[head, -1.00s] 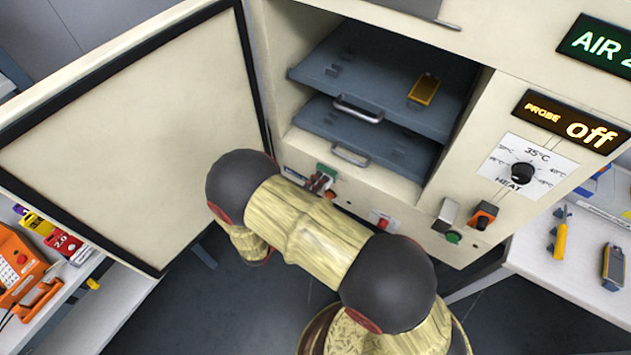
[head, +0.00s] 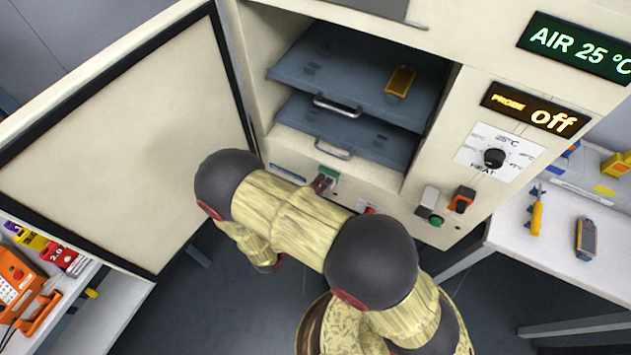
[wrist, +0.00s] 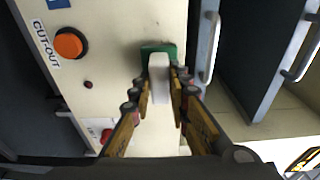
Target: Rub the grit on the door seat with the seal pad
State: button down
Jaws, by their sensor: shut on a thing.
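My gripper (wrist: 160,82) is shut on the seal pad (wrist: 159,66), a white block with a green face. The green face is against or very close to the cream door seat (wrist: 118,55) on the cabinet front; I cannot tell if it touches. A faint dark smudge, which looks like the grit (wrist: 154,44), shows at the pad's far edge and is partly hidden by the pad. In the head view my gripper (head: 323,183) and the green of the pad (head: 329,174) are just below the opening, partly behind my arm.
The cabinet door (head: 120,140) stands open at the left. Two grey shelves (head: 350,75) with handles are beside the pad, and a yellow device (head: 400,81) lies on the upper one. An orange CUT-OUT button (wrist: 70,44) sticks out nearby. A white bench (head: 560,235) is at the right.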

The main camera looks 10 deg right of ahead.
jog(key=shift+s+d+p, duration=0.5)
jog(key=shift+s+d, duration=0.2)
jog(key=shift+d, duration=0.2)
jog(key=shift+s+d+p, duration=0.45)
jog(key=shift+s+d, duration=0.25)
jog(key=shift+d, duration=0.2)
jog(key=shift+w+a, duration=1.2)
jog(key=shift+a, duration=0.3)
jog(key=shift+w+a, duration=1.2)
jog(key=shift+a, duration=0.3)
jog(key=shift+w+a, duration=1.2)
jog(key=shift+a, duration=0.3)
jog(key=v, duration=0.6)
jog(key=shift+s+d+p, duration=0.25)
jog(key=shift+s+p, duration=0.1)
jog(key=v, duration=0.2)
jog(key=shift+s+a+p, duration=0.15)
jog(key=shift+s+p, duration=0.15)
jog(key=shift+s, duration=0.1)
